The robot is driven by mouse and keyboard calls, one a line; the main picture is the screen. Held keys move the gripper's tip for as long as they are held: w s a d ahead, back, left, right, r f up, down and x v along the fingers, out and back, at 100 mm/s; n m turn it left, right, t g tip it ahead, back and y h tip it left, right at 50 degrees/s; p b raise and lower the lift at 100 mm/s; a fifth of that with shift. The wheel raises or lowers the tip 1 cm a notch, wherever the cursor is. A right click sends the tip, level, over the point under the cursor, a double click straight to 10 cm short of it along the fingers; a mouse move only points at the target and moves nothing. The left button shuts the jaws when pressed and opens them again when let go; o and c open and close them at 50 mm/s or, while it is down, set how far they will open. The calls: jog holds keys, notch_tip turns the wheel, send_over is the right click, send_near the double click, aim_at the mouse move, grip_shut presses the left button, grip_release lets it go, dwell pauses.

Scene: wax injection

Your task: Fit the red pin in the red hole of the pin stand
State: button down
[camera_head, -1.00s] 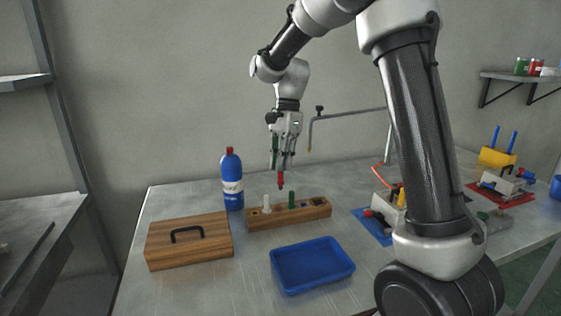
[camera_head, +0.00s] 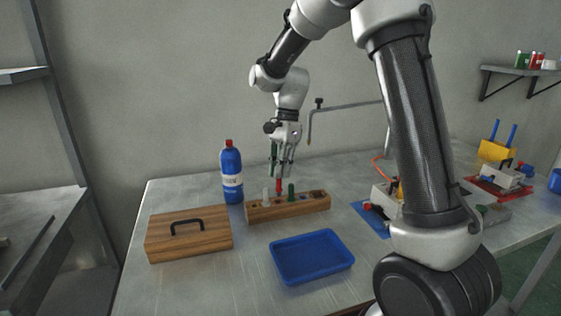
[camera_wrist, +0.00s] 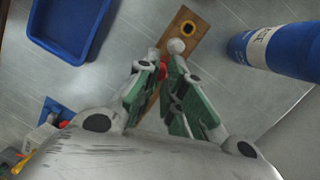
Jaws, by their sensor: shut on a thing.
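The wooden pin stand (camera_head: 262,211) lies on the table, with a white pin (camera_head: 266,196) and a green pin (camera_head: 291,191) upright in it. My gripper (camera_head: 281,175) is above the middle of the stand, shut on the red pin (camera_head: 279,186). The red pin is upright between the white and green pins, and its lower end is at the stand's top. I cannot tell whether it is in a hole. In the wrist view the red pin (camera_wrist: 162,71) shows between my fingertips, near the white pin (camera_wrist: 177,46). My fingers hide much of the stand.
A blue bottle (camera_head: 232,176) stands close to the left of the stand. A wooden box with a black handle (camera_head: 190,239) is at the left front, and an empty blue tray (camera_head: 312,257) is in front. Clamps and a yellow block (camera_head: 497,152) are at the right.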

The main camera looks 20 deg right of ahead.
aim_at(279, 180)
jog(key=shift+f, duration=0.65)
jog(key=shift+w, duration=0.25)
jog(key=shift+f, duration=1.5)
dwell(0.9)
jog(key=c, duration=1.5)
grip_release()
jog(key=shift+o, duration=0.2)
jog(key=shift+r, duration=0.1)
jog(key=v, duration=1.1)
jog(key=shift+s+r, duration=0.2)
jog(key=shift+r, duration=0.2)
